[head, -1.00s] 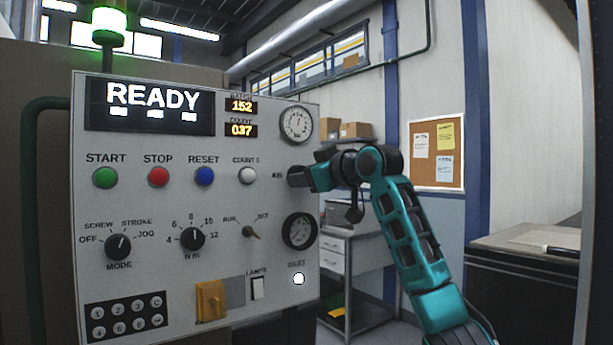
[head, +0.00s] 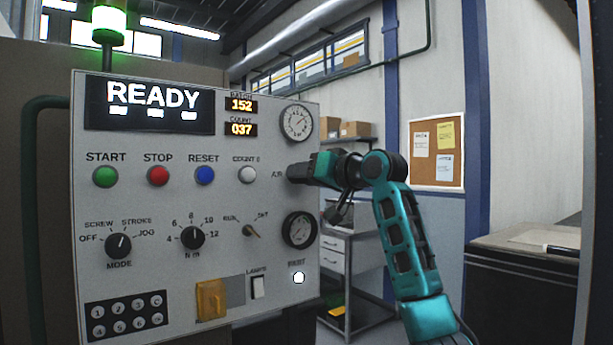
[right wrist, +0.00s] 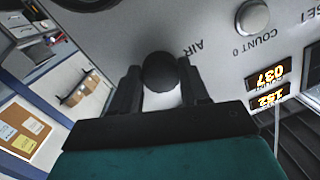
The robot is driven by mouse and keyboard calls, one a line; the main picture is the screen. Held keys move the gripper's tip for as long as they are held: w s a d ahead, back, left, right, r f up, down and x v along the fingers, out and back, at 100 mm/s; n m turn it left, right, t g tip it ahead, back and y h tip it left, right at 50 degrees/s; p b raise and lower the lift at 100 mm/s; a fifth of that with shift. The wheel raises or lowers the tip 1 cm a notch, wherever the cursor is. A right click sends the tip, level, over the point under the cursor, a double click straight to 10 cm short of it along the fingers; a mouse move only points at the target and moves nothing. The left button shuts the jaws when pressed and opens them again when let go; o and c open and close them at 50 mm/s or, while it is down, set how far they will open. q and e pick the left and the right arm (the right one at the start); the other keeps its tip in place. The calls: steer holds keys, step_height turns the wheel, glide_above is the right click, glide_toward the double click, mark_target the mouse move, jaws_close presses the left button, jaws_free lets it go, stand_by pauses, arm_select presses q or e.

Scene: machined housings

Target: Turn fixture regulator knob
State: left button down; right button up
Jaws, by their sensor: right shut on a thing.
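The regulator knob is a round black knob (right wrist: 159,70) beside the AIR label on the grey control panel (head: 215,290). My right gripper (right wrist: 158,82) has its two black fingers on either side of this knob and is shut on it. My left gripper is not in view.
The white COUNT 0 button (head: 247,174) is just left of the knob. START, STOP and RESET buttons and the MODE knob (head: 118,245) are further left. A shelf cart (head: 350,260) stands behind my right arm.

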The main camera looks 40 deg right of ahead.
stand_by(0.5)
steer(key=o, duration=1)
steer(key=shift+o, duration=0.2)
steer(key=shift+s, duration=0.1)
steer(key=s+b, duration=0.3)
steer(key=s, duration=0.9)
steer(key=shift+s+r, duration=0.35)
steer(key=shift+r, duration=0.05)
